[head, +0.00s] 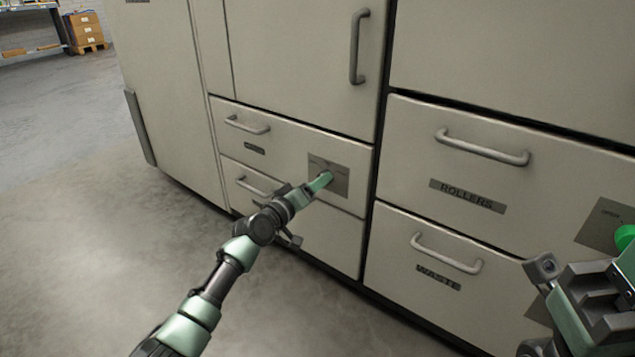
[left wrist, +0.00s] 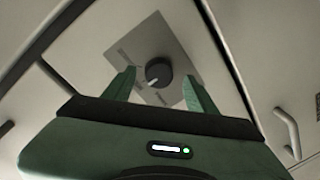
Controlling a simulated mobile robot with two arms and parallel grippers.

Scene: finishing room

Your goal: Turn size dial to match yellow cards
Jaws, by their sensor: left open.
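The dial (left wrist: 158,73) is a round black knob with a white pointer mark, on a grey plate (left wrist: 172,45) with small unreadable labels. In the left wrist view its pointer points to the lower left. In the head view the plate (head: 342,182) is on a drawer front, and my gripper hides the dial. My left gripper (head: 325,179) is open in front of the plate. In the left wrist view its green fingers (left wrist: 158,88) stand on either side of the dial; I cannot tell whether they touch it. No yellow cards are in view.
Drawers labelled ROLLERS (head: 467,196) and WASTE (head: 438,277) are to the right, with protruding handles. A bright green round part (head: 625,237) shows at the right edge. My right arm fills the lower right corner. The floor (head: 90,200) at left is clear.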

